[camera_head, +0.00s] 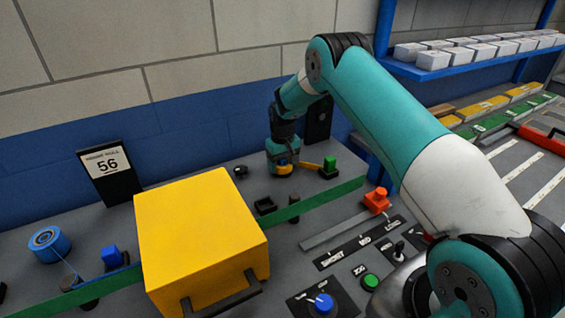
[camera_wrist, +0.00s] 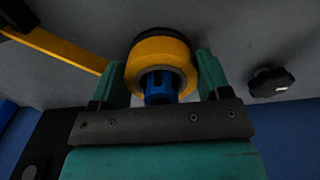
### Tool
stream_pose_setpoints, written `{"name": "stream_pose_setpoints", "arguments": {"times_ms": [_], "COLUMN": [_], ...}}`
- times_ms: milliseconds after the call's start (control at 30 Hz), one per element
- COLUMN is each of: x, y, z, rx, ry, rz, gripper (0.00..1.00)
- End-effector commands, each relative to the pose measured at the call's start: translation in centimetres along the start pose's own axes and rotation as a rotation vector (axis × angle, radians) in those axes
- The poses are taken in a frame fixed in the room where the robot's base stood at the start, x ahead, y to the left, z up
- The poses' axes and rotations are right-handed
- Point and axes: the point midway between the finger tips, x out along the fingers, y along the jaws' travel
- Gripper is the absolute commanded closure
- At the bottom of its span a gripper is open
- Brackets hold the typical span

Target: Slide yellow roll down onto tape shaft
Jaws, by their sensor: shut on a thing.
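The yellow roll (camera_wrist: 150,58) sits between the two teal fingers of my gripper (camera_wrist: 161,76), which is shut on it. The blue tape shaft (camera_wrist: 158,88) shows in the roll's centre hole, so the roll looks to be around the shaft's end. How far down the roll sits is hard to tell. In the head view my gripper (camera_head: 283,166) points down at the back of the panel, with a little of the yellow roll (camera_head: 284,170) showing low between its fingers. A yellow strip (camera_wrist: 55,50) runs off at the upper left in the wrist view.
A large yellow box (camera_head: 200,235) stands in front at left. A blue roll (camera_head: 45,247) is at far left. A green strip (camera_head: 320,200) crosses the panel.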

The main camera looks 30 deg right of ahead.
Motion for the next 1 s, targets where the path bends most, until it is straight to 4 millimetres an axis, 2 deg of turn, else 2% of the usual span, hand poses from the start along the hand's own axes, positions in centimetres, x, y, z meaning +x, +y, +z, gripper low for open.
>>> {"name": "stream_pose_setpoints", "arguments": {"times_ms": [267,300,400,433,1000], "x": [0.28,0.28,0.28,0.28,0.06], "y": [0.0,0.0,0.0,0.0,0.0], "z": [-0.02,-0.02,-0.02,-0.02,-0.01], "rx": [0.0,0.0,0.0,0.0,0.0], "ry": [0.001,0.001,0.001,0.001,0.001], "rz": [0.0,0.0,0.0,0.0,0.0], "gripper": [0.54,0.27,0.04,0.0,0.0]}}
